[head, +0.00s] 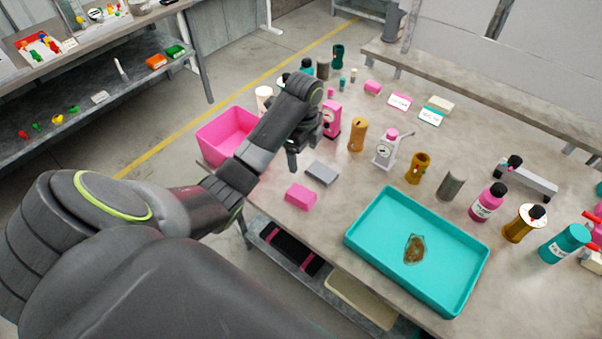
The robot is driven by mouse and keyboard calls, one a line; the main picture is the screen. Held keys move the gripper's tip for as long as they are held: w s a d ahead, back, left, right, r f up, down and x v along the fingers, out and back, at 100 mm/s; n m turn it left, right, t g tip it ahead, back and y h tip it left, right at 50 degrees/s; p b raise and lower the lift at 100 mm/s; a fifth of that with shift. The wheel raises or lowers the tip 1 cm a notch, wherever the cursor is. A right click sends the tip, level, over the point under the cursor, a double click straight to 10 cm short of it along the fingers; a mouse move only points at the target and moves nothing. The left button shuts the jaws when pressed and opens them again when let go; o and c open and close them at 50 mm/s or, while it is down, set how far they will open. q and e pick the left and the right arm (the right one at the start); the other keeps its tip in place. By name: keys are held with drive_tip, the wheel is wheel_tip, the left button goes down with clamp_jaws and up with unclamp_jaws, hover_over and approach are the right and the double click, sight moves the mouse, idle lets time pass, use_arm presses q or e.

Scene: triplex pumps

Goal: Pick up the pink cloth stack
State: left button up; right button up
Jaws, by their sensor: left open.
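A small pink block-shaped stack (300,196), which looks like the pink cloth stack, lies flat near the table's front left edge. My left gripper (292,162) hangs above the table, beyond the stack in the picture and apart from it. Its fingers point down and look empty; the gap between them is hard to make out. A smaller pink item (372,88) lies further back; I cannot tell whether it is also cloth. My right gripper is not in view.
A grey flat block (322,173) lies close beside the pink stack. A pink bin (210,139) stands left of my gripper. A teal tray (361,239) with a brown patch inside is at the front right. Pink (331,118) and white (386,150) devices and several bottles stand behind.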

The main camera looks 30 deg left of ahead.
use_arm(q)
drive_tip(key=b, duration=1.2)
hover_over(301, 193)
drive_tip(key=f, duration=1.2)
drive_tip(key=shift+w+d, duration=0.15)
drive_tip(key=shift+w, duration=0.2)
drive_tip(key=f, duration=0.2)
drive_tip(key=s+f+p, duration=0.1)
drive_tip(key=f, duration=0.1)
drive_tip(key=shift+w+f, duration=0.1)
drive_tip(key=shift+f, duration=0.45)
drive_tip(key=c, duration=1.1)
drive_tip(key=shift+o, duration=0.2)
